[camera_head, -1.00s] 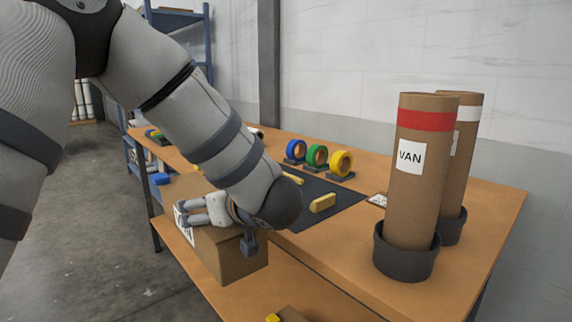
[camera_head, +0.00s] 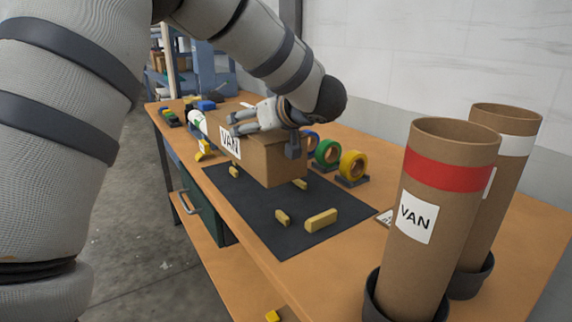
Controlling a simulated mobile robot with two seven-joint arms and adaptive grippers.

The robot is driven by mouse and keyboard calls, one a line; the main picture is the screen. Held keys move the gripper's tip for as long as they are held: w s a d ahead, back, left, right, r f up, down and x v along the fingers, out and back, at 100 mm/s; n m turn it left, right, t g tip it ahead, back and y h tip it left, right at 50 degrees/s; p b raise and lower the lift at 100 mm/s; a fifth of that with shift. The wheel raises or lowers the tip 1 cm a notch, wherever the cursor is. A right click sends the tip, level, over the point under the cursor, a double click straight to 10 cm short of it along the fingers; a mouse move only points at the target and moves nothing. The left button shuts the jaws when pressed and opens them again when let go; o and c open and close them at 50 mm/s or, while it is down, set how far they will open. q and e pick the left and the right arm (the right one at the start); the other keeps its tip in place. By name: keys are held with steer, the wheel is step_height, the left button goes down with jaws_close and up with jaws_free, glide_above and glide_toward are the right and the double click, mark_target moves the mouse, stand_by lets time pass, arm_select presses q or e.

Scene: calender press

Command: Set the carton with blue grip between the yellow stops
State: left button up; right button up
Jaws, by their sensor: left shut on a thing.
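The brown carton (camera_head: 278,164) with a white VAN label hangs in my left gripper (camera_head: 266,130), which is shut on it from above. My right gripper is not in view.
Two tall cardboard tubes, one red-banded (camera_head: 432,215) and one white-banded (camera_head: 503,145), stand in dark cups at the right. Green (camera_head: 327,153) and yellow (camera_head: 353,165) tape rolls stand behind the mat. Small coloured items (camera_head: 205,106) lie at the table's far left.

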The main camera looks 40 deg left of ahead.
arm_select(q)
steer(key=w+d+f, duration=0.1)
steer(key=f, duration=0.1)
steer(key=w+d+f, duration=0.2)
steer(key=d+f, duration=0.1)
steer(key=shift+w+f, duration=0.3)
steer(key=shift+f, duration=0.05)
steer(key=f, duration=0.3)
steer(key=shift+w+d+f+b, duration=0.2)
steer(key=shift+d+f+b, duration=0.15)
steer(key=shift+f+b, duration=0.05)
steer(key=shift+r, duration=0.1)
steer(key=o, duration=1.7)
steer(key=shift+c, duration=0.2)
steer(key=v, duration=0.7)
steer(key=shift+d, duration=0.2)
steer(key=shift+s, duration=0.1)
